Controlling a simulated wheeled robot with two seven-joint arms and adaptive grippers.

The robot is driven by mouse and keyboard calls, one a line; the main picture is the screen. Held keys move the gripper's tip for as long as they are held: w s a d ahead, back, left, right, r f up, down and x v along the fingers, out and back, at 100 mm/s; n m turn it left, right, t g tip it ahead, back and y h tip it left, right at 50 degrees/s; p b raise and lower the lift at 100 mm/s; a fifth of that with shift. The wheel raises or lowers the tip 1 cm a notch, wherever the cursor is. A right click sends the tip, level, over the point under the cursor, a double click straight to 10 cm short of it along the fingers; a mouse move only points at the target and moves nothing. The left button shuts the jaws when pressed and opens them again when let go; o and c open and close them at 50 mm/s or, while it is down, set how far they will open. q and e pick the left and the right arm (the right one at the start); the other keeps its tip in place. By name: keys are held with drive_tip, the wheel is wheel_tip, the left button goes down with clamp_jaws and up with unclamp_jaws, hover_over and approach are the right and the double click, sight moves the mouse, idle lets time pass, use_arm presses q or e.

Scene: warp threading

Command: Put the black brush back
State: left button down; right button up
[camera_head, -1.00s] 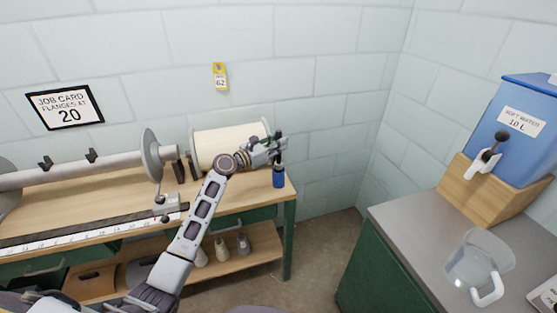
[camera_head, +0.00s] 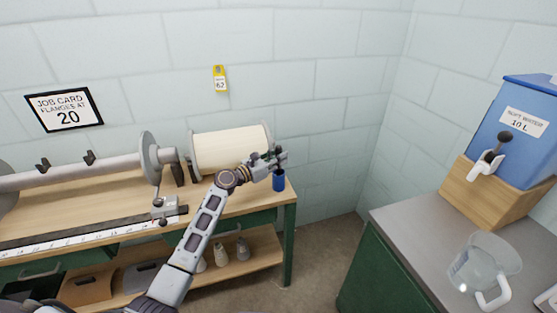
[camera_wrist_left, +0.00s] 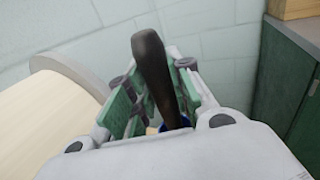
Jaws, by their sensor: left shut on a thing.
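The black brush (camera_wrist_left: 152,65) stands upright between the fingers of my left gripper (camera_wrist_left: 155,98) in the left wrist view, and the gripper is shut on it. In the head view my left gripper (camera_head: 276,157) is just above the blue cup (camera_head: 278,183) at the right end of the wooden bench. The brush's lower end is hidden by the gripper and the cup. A sliver of blue shows below the fingers in the left wrist view. My right gripper is not in view.
A large cream roll (camera_head: 230,147) lies close behind my left arm. A metal shaft with a flange (camera_head: 151,157) and a ruler (camera_head: 75,237) are to the left. A grey counter (camera_head: 430,235) with a clear jug (camera_head: 484,265) and blue water tank (camera_head: 515,120) stands right.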

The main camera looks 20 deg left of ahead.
use_arm(q)
drive_tip(key=shift+f, duration=0.1)
drive_tip(key=c, duration=1.3)
unclamp_jaws()
